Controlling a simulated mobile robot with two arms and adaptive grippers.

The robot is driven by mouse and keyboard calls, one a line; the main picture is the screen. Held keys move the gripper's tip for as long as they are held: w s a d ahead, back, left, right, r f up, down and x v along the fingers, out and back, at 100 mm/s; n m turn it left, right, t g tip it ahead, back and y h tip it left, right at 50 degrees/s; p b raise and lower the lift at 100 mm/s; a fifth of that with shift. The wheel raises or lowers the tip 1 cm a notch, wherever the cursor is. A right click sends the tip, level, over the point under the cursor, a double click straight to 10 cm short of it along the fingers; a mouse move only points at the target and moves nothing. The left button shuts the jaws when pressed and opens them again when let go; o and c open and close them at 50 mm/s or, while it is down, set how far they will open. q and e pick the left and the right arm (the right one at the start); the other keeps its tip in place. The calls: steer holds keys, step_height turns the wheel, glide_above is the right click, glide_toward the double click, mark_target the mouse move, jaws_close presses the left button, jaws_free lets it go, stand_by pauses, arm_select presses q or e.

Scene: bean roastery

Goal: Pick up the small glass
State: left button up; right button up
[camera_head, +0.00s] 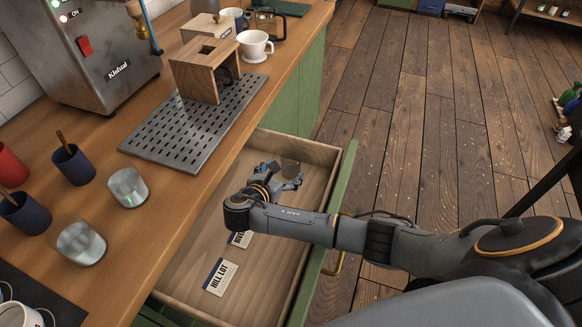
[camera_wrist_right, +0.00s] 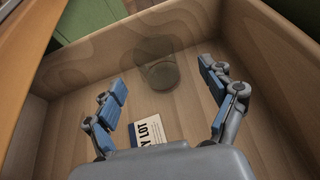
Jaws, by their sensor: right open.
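The small glass (camera_head: 290,167) is clear and stands inside the open wooden drawer (camera_head: 313,149), near its far end. It also shows in the right wrist view (camera_wrist_right: 162,73), a see-through cup against the drawer's back wall. My right gripper (camera_head: 282,179) reaches down into the drawer and is open and empty. In the right wrist view its blue-padded fingers (camera_wrist_right: 165,88) are spread wide, pointing at the glass, which lies between and just beyond the fingertips. My left gripper is not in view.
Cards, one reading HILL LOT (camera_head: 220,277), lie on the drawer floor. Two larger glasses (camera_head: 128,188) (camera_head: 81,243) stand on the counter at left. A perforated metal tray (camera_head: 195,130) with a wooden stand (camera_head: 198,83) sits above the drawer. Drawer walls surround the gripper.

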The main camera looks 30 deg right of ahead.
mark_target(286, 166)
steer(key=shift+w+x, duration=0.15)
steer(key=shift+x, duration=1.2)
steer(key=shift+w+x, duration=0.15)
steer(key=shift+x, duration=1.25)
steer(key=shift+s+a, duration=0.1)
steer(key=shift+a, duration=0.15)
steer(key=c, duration=1.3)
steer(key=shift+r, duration=0.1)
steer(key=shift+c, duration=0.2)
